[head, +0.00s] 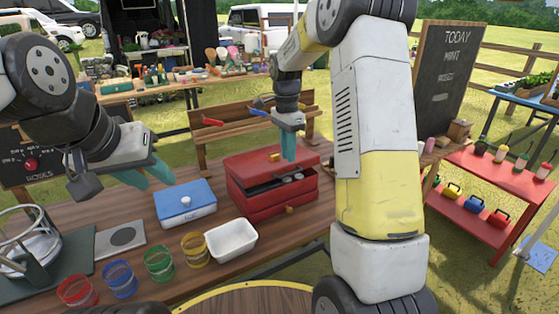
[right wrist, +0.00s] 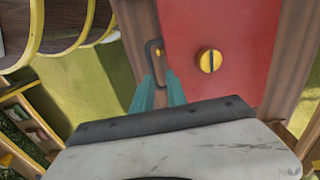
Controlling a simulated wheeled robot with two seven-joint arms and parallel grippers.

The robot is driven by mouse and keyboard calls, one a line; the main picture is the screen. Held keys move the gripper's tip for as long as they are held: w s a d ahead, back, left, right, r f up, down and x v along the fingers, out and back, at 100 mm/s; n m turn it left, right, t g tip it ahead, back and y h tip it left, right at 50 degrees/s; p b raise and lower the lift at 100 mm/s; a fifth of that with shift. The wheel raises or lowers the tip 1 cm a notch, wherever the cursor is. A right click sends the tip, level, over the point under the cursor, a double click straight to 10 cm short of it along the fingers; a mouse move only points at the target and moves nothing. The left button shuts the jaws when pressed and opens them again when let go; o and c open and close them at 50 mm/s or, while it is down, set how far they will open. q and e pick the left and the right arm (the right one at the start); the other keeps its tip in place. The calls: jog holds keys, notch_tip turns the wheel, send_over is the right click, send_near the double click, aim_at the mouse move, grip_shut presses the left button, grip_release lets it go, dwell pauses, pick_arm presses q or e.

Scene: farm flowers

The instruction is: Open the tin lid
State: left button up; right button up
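A blue tin (head: 185,203) with its lid on sits on the wooden table, with a small pale knob and label at its front. My left gripper (head: 146,178) is left of and above the tin, apart from it. Its teal fingers are spread and nothing shows between them. My right gripper (head: 288,146) is over the back of a red toolbox (head: 262,188). In the right wrist view its fingertips (right wrist: 160,80) have a narrow gap, beside the red lid with its yellow knob (right wrist: 209,61). A dark loop handle (right wrist: 154,60) shows just beyond the fingertips.
A white tray (head: 231,241) and yellow, green, blue and red cups (head: 159,263) stand along the front of the table. A grey plate (head: 120,238) lies left of the tin. My right arm hides the table's right side.

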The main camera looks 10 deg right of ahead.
jog(key=shift+s+d+f+t, duration=0.1)
jog(key=shift+s+f, duration=0.15)
jog(key=shift+f, duration=0.3)
jog(key=shift+s+d+f+t, duration=0.1)
jog(key=shift+s+f, duration=0.2)
jog(key=shift+f, duration=0.25)
jog(key=shift+s+d+f+t, duration=0.1)
jog(key=shift+s+f, duration=0.15)
jog(key=shift+f, duration=0.3)
